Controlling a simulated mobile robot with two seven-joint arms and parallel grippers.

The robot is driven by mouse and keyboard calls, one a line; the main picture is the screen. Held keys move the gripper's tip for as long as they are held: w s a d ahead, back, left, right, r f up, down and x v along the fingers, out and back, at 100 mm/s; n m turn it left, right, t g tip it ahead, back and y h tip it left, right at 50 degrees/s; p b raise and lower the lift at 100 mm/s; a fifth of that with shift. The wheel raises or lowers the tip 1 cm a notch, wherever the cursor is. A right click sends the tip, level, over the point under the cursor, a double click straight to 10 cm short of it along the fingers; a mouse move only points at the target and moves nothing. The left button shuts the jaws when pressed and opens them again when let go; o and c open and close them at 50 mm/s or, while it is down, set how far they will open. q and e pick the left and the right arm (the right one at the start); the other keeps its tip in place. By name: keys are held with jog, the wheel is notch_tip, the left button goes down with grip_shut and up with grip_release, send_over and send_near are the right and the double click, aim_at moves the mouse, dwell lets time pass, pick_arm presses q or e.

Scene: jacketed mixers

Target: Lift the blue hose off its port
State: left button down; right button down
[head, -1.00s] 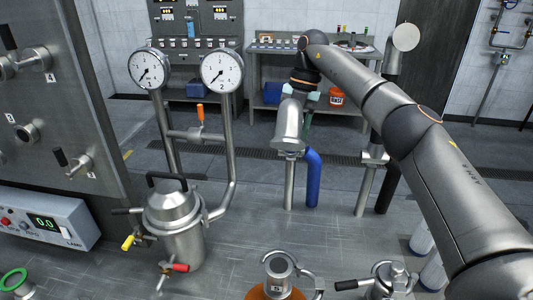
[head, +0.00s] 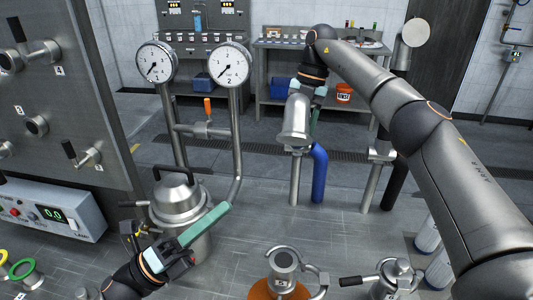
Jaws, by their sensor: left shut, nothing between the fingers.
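The blue hose (head: 319,174) stands upright right of centre, its top bending toward a metal elbow (head: 297,120) on a vertical pipe. Its far end and any port are hard to make out. My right gripper (head: 308,88) is just above and behind the elbow, at the end of the arm from the right. Its fingers are largely hidden, so I cannot tell its opening or any contact with the hose. My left gripper (head: 210,227) is low at left, in front of the lidded steel vessel (head: 178,192), shut and empty, its pale green fingers pointing up and right.
Two dial gauges (head: 230,65) on pipes stand behind the vessel. A capped vessel (head: 283,262) with an orange base and a clamp fitting (head: 392,275) are at the front. A control box (head: 48,210) is at left.

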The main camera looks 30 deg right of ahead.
pick_arm(q)
jog(key=d, duration=0.1)
pick_arm(e)
jog(key=shift+s+d, duration=0.1)
jog(key=shift+d, duration=0.2)
pick_arm(q)
send_near(289, 137)
jog(key=s+d, duration=0.2)
jog(key=d, duration=0.1)
jog(key=shift+w+d+r+m+g, duration=0.2)
jog(key=shift+w+d+r, duration=0.2)
jog(key=shift+r, duration=0.2)
jog(key=shift+w+d+r+m+g, duration=0.2)
jog(key=shift+w+d+r, duration=0.2)
jog(key=shift+r, duration=0.15)
jog(key=shift+w+d+r, duration=0.15)
jog(key=shift+w+r, duration=0.15)
